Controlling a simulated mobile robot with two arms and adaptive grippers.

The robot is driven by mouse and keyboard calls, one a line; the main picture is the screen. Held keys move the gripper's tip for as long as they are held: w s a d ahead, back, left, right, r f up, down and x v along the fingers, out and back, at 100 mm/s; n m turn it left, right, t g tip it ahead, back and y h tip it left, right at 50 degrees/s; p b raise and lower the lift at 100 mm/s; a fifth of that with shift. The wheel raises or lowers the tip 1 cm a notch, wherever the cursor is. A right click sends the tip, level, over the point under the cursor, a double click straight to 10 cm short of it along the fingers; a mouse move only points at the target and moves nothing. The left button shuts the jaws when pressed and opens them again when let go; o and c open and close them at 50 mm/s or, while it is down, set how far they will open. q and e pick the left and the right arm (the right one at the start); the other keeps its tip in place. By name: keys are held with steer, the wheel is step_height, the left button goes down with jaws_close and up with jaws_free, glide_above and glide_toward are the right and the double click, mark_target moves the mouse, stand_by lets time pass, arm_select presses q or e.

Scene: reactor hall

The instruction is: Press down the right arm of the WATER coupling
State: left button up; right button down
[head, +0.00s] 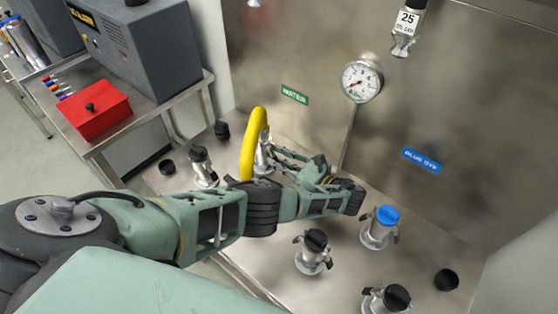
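The green WATER label (294,95) is on the steel back wall. Below it, a metal coupling (263,155) stands by the yellow hose (252,138), which arcs up and down to its left. My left gripper (275,160) reaches in from the right of this coupling, its thin fingers pointing left and close beside it. It hides the coupling's right side and lower part, so its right arm cannot be made out. I cannot tell whether the fingers touch it or how far apart they are. My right gripper is out of view.
Black-capped couplings (203,167) (314,251) (386,299) and a blue-capped one (380,227) stand on the steel deck around my arm. A pressure gauge (361,81) rises behind the gripper. A BLUE DYE label (422,160) is at right. A red box (91,109) sits on the left bench.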

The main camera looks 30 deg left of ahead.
arm_select(q)
steer(key=o, duration=0.4)
steer(key=shift+c, duration=0.2)
